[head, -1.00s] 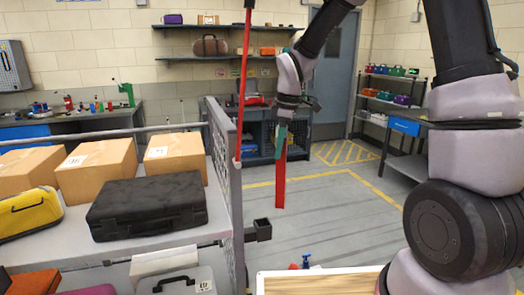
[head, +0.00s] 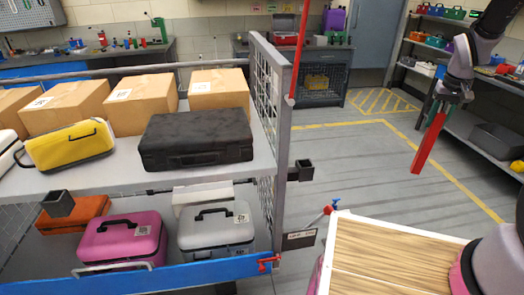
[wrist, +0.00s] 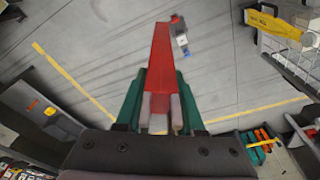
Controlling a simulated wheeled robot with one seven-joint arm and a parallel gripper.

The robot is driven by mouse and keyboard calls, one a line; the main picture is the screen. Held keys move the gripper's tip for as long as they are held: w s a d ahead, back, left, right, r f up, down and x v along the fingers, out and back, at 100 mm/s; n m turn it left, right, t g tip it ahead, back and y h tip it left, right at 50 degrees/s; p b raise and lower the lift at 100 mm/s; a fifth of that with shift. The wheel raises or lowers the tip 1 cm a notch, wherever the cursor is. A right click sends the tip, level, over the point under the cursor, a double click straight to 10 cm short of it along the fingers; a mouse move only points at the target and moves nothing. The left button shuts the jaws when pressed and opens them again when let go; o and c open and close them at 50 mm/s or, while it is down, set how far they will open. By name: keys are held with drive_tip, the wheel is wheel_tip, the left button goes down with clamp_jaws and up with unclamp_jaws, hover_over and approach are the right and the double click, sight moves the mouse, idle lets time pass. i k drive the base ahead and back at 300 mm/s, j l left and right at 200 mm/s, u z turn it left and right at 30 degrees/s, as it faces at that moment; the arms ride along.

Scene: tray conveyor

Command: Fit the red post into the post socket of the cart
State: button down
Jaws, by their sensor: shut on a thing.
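My gripper (head: 438,112) is shut on the red post (head: 429,144) in the head view. The post hangs down below the fingers, slightly tilted, in the air to the right of the cart (head: 282,195). In the wrist view the post (wrist: 162,62) extends away from between my green-sided fingers (wrist: 160,105). A dark square post socket (head: 301,171) sticks out from the cart's right side and looks empty. A similar dark socket (head: 59,203) shows at the cart's front left. The post is well apart from both.
The cart's upper shelf holds cardboard boxes (head: 146,97), a black case (head: 196,138) and a yellow case (head: 70,146). Another upright red pole (head: 299,50) stands by the cart's mesh side. A wood-topped surface (head: 385,255) is at front right. Open floor (head: 355,165) lies between cart and post.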

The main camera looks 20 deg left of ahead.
sight(38, 257)
drive_tip(key=k+j+z, duration=0.2)
drive_tip(key=z, duration=0.2)
drive_tip(key=k+z, duration=0.45)
drive_tip(key=k+j+u, duration=0.2)
drive_tip(key=k+u, duration=0.3)
drive_tip(key=u, duration=0.3)
drive_tip(key=j+u, duration=0.1)
drive_tip(key=u, duration=0.25)
drive_tip(key=k+j+u, duration=0.1)
drive_tip(key=u, duration=0.3)
drive_tip(key=k+j+u, duration=0.1)
drive_tip(key=u, duration=0.25)
